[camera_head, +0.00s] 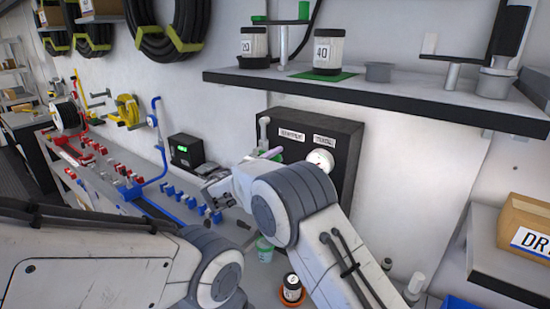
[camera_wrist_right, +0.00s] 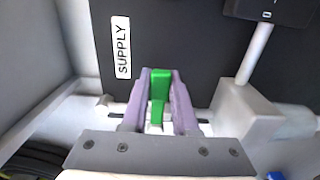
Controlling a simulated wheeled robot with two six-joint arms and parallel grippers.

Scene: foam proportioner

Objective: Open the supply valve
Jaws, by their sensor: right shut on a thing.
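The supply valve's green handle (camera_wrist_right: 159,88) stands between the purple fingers of my right gripper (camera_wrist_right: 158,84) in the right wrist view. The fingers are shut on it. A white SUPPLY label (camera_wrist_right: 121,47) is on the dark panel beside it. In the head view the dark panel (camera_head: 346,135) stands on the bench, with two white labels and a round gauge (camera_head: 320,160). My right gripper (camera_head: 272,154) shows only as a bit of purple in front of the panel, mostly hidden by my right arm.
A shelf (camera_head: 400,97) with jars marked 20 and 40 hangs above the panel. A black box with a green display (camera_head: 187,151) stands left of it. Red and blue fittings line the bench at left. A small jar (camera_head: 292,287) stands in front; a cardboard box (camera_head: 525,225) is at right.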

